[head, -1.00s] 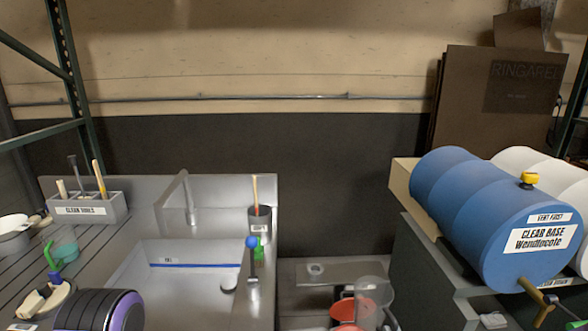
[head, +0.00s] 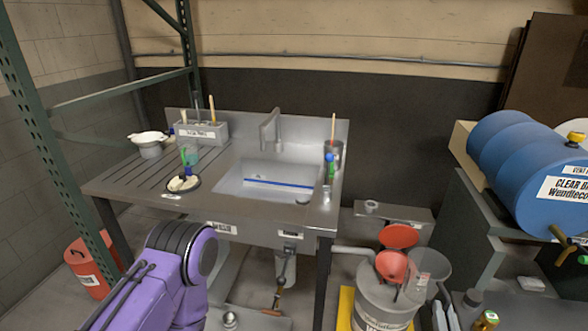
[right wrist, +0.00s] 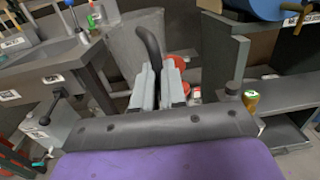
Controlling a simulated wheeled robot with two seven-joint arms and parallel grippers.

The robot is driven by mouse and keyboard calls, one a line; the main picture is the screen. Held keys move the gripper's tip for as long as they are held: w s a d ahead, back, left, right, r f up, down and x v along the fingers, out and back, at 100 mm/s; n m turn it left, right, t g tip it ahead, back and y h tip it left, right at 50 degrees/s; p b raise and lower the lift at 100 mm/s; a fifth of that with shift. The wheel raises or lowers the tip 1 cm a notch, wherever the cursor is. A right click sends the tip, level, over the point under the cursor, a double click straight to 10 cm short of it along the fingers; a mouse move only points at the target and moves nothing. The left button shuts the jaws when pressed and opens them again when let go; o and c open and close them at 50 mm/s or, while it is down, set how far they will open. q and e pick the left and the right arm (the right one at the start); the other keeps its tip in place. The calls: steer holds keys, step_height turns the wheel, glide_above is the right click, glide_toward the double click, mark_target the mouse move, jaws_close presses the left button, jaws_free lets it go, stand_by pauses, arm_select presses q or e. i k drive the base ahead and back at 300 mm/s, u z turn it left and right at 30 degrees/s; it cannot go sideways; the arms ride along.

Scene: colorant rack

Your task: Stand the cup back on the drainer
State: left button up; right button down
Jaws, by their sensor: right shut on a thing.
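In the right wrist view my right gripper (right wrist: 158,88) is shut on a large grey cup (right wrist: 128,50) by its dark curved handle (right wrist: 149,46). The drainer (head: 118,180) is the grooved metal board left of the sink basin in the head view, some way ahead of me. My left gripper is not in view.
A tool box (head: 202,131) sits behind. Red funnels (head: 392,266) top a drum to the right. A green rack post (head: 52,165) stands left.

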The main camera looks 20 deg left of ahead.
mark_target(167, 179)
steer(key=z, duration=0.05)
steer(key=k, duration=0.2)
steer(key=u, duration=2.9)
steer(key=i, duration=2.3)
steer(key=z, duration=2.25)
